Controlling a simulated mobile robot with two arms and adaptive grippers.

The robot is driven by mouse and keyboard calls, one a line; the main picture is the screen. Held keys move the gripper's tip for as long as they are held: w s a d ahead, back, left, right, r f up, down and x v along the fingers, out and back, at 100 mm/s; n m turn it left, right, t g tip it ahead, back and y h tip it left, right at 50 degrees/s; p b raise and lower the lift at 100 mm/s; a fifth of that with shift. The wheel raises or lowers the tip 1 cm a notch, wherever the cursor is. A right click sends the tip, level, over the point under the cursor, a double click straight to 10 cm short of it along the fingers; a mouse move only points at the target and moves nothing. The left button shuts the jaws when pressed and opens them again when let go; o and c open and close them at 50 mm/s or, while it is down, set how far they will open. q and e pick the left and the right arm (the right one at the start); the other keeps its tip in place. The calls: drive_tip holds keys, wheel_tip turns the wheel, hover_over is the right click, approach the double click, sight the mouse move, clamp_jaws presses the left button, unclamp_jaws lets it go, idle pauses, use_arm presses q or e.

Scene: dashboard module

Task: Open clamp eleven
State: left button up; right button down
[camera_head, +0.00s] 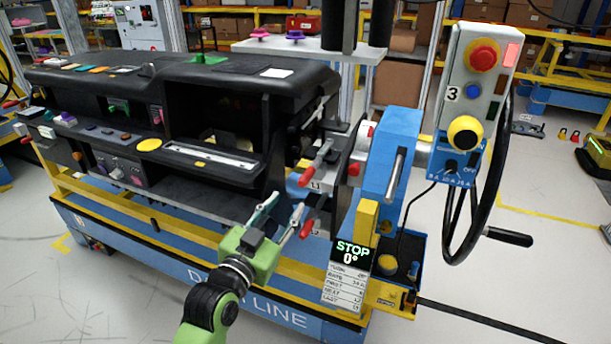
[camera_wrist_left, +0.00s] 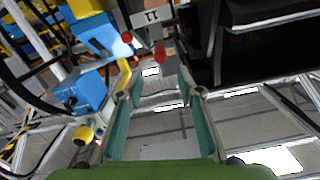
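Clamp eleven, a grey lever with a red tip (camera_head: 306,179), sits at the right end of the black dashboard, beside a small plate that seems to read 11. In the left wrist view a plate marked 11 (camera_wrist_left: 152,16) shows upside down at the top, with red tips near it. A second red-tipped clamp (camera_head: 306,229) is below it in the head view. My left gripper (camera_head: 280,212) is open, its fingers apart, just left of the lower clamp and below clamp eleven. Nothing shows between its fingers in the left wrist view (camera_wrist_left: 152,98). My right gripper is out of view.
The black dashboard (camera_head: 290,88) rests on a blue and yellow carriage. A blue upright (camera_head: 392,150), a handwheel (camera_head: 489,215) and a control box (camera_head: 477,75) stand at right. A STOP display (camera_head: 352,251) is right of my gripper. Floor at front left is clear.

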sight(308, 174)
use_arm(q)
drive_tip(key=p+x, duration=0.1)
drive_tip(key=x, duration=1)
drive_tip(key=shift+w+d+r, duration=0.15)
drive_tip(key=shift+w+d, duration=0.05)
drive_tip(key=shift+w, duration=0.15)
drive_tip(key=shift+x, duration=0.9)
drive_tip(key=shift+p, duration=0.3)
clamp_jaws()
